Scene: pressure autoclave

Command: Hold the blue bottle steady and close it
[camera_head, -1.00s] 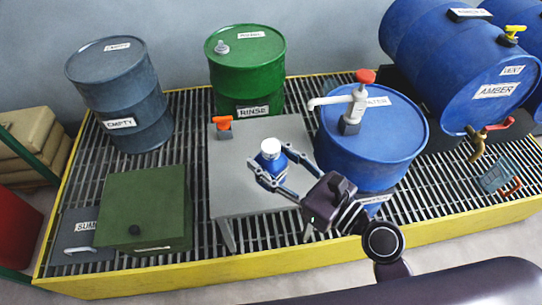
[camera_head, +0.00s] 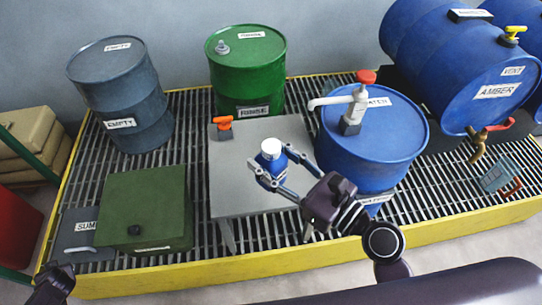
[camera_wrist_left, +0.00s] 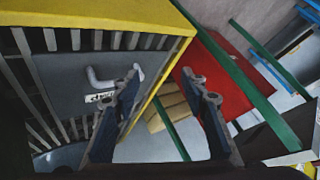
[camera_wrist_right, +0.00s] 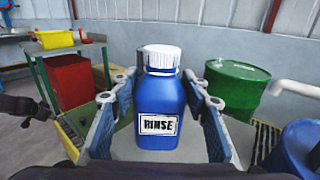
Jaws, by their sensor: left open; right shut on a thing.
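The blue bottle (camera_head: 271,163) with a white cap on its neck stands upright over the grey table (camera_head: 232,195). In the right wrist view the bottle (camera_wrist_right: 158,100) carries a RINSE label and its white cap (camera_wrist_right: 162,57) sits on top; whether the cap is tight I cannot tell. My right gripper (camera_head: 268,176) is shut on the bottle's body, one finger on each side. My left gripper (camera_wrist_left: 165,85) is open and empty in the left wrist view, above the grating's yellow edge and a grey lid with a handle. In the head view only part of my left arm shows at the lower left.
A green box (camera_head: 143,210) stands left of the table. A green drum (camera_head: 247,75) is behind it, and a blue drum (camera_head: 372,150) with a pump is close on the right. An orange-handled item (camera_head: 224,124) is at the table's back left corner.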

